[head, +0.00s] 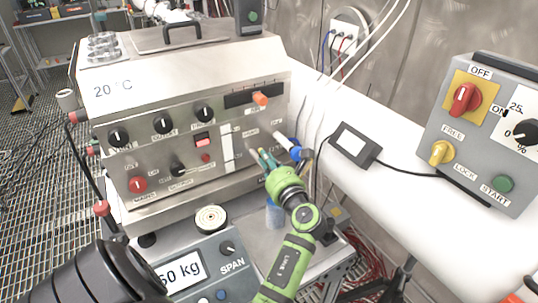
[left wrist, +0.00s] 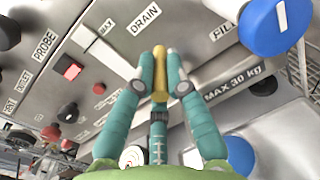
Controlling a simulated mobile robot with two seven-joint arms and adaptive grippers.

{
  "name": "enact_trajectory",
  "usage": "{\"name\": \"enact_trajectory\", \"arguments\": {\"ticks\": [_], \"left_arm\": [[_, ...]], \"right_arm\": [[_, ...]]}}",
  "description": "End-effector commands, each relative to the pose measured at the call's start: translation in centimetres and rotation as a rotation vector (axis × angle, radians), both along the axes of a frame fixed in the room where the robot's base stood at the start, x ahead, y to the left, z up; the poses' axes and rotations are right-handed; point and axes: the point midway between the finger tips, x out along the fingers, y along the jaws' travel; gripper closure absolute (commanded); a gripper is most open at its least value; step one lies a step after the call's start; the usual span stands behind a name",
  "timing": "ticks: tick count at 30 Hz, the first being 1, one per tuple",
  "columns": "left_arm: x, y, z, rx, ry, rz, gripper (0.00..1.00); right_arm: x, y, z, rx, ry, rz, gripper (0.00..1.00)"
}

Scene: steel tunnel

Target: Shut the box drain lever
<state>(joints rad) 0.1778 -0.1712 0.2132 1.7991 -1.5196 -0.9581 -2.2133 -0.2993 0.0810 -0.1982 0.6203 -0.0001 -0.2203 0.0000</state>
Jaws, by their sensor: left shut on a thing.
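The steel box (head: 200,80) stands on the bench at the left of the head view, with knobs and switches on its front. My left gripper (head: 260,153) reaches from below to the lower right of this front. In the left wrist view its teal fingers (left wrist: 160,72) are shut on the yellow drain lever (left wrist: 159,88), just below the DRAIN label (left wrist: 145,18). The lever shows between the fingertips; its pivot is hard to make out. In the head view the gripper mostly hides the lever. My right gripper is not in view.
A blue-ended handle (head: 288,147) sticks out close right of my left gripper; a large blue knob (left wrist: 280,25) shows near the FILL label. A scale (head: 200,265) stands below the box. A control box (head: 480,130) and a small cabled device (head: 355,145) are on the right.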

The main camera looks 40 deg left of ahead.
Motion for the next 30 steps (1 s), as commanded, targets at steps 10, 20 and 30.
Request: {"name": "enact_trajectory", "arguments": {"ticks": [10,20,30], "left_arm": [[-1.2,0.8,0.9,0.005,0.01,-0.283,1.0],[-1.9,1.7,0.3,0.01,0.009,-0.599,1.0],[-2.3,2.9,-0.6,0.009,0.008,-0.922,1.0]], "right_arm": [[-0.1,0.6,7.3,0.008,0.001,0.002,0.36],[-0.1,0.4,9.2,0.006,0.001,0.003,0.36],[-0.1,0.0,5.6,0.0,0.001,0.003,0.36]]}}
